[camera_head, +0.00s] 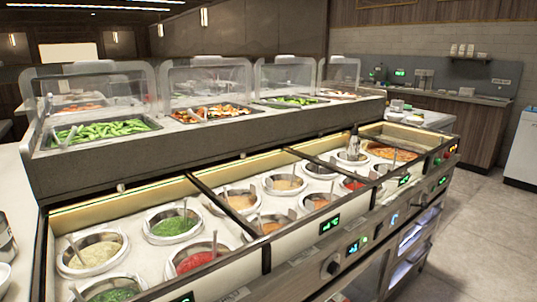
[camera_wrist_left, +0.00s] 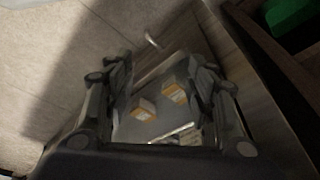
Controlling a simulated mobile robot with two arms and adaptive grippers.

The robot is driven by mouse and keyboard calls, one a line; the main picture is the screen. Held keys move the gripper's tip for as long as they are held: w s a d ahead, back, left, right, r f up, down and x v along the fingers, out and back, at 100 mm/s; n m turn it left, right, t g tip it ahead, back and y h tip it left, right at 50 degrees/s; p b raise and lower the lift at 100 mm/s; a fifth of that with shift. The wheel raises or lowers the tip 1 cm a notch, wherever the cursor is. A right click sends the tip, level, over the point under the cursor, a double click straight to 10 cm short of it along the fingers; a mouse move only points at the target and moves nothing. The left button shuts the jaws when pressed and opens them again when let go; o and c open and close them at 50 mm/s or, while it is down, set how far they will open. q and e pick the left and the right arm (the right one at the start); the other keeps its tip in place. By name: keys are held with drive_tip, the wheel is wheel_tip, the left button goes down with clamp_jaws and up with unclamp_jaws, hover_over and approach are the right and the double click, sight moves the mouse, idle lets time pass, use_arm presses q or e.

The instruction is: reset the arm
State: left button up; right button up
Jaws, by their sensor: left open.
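My left gripper (camera_wrist_left: 160,66) shows in the left wrist view with its two dark fingers spread apart and nothing between them. Beyond the fingers, lower down, is an open compartment with a pale floor (camera_wrist_left: 146,128). Two small orange and white boxes lie in it, a left box (camera_wrist_left: 144,109) and a right box (camera_wrist_left: 174,91). The fingers look apart from the boxes. Neither of my grippers shows in the head view, and my right gripper is in no view.
The head view shows a counter with round sauce wells, including green sauce (camera_head: 174,226) and red sauce (camera_head: 196,262). Glass guards (camera_head: 95,85) stand over food trays behind. Tiled floor (camera_head: 490,225) at the right is clear. A wooden panel (camera_wrist_left: 270,70) borders the compartment.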

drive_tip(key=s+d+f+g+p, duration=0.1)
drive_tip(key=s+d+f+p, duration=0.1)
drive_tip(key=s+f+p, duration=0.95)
use_arm(q)
drive_tip(key=s+a+f+g+p, duration=0.1)
drive_tip(key=s+f+p, duration=0.1)
drive_tip(key=s+f, duration=0.4)
drive_tip(key=s+a+f+g+p, duration=0.1)
drive_tip(key=s+f, duration=0.6)
drive_tip(key=s, duration=0.7)
drive_tip(key=shift+a+p, duration=0.65)
drive_tip(key=shift+p, duration=0.2)
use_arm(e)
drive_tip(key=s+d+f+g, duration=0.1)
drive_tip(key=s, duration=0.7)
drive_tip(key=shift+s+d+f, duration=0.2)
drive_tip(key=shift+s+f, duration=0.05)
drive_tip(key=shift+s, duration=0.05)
use_arm(q)
drive_tip(key=shift+s, duration=0.1)
